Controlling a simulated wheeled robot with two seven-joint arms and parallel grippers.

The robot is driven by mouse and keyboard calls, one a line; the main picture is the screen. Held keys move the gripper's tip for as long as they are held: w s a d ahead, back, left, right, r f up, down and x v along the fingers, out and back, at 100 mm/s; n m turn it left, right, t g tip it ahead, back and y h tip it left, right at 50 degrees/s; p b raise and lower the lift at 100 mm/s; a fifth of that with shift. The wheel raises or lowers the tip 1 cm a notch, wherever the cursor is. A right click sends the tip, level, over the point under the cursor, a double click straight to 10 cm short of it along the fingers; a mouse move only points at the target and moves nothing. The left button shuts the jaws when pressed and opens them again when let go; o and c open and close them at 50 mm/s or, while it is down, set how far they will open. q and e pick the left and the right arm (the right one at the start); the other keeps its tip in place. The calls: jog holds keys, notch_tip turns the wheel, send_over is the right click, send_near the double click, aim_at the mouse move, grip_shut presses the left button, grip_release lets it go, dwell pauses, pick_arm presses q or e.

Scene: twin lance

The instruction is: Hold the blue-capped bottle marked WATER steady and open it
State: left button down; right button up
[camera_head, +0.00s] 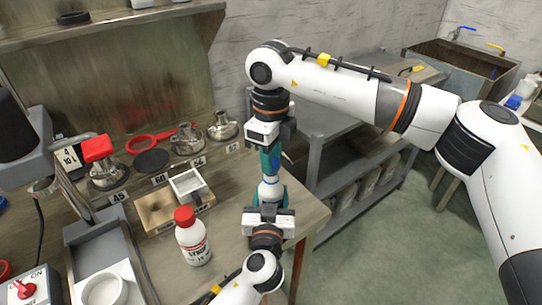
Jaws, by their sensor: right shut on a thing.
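The blue-capped bottle (269,190) is upright between my two grippers, near the table's right edge. Its white body shows in part, and its label cannot be read. My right gripper (270,160) comes from above and is shut on the blue cap (274,166), which its teal fingers partly hide. My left gripper (267,194) comes from below in the picture, with its teal fingers on either side of the bottle's body. Whether those fingers press on it cannot be told. The bottle's base is hidden by the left gripper.
A red-capped white bottle (193,240) stands left of my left gripper. A grey shelf cart (345,150) stands beyond the table's right edge.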

jog(key=shift+r, duration=2)
pick_arm(q)
jog(key=c, duration=0.5)
grip_release()
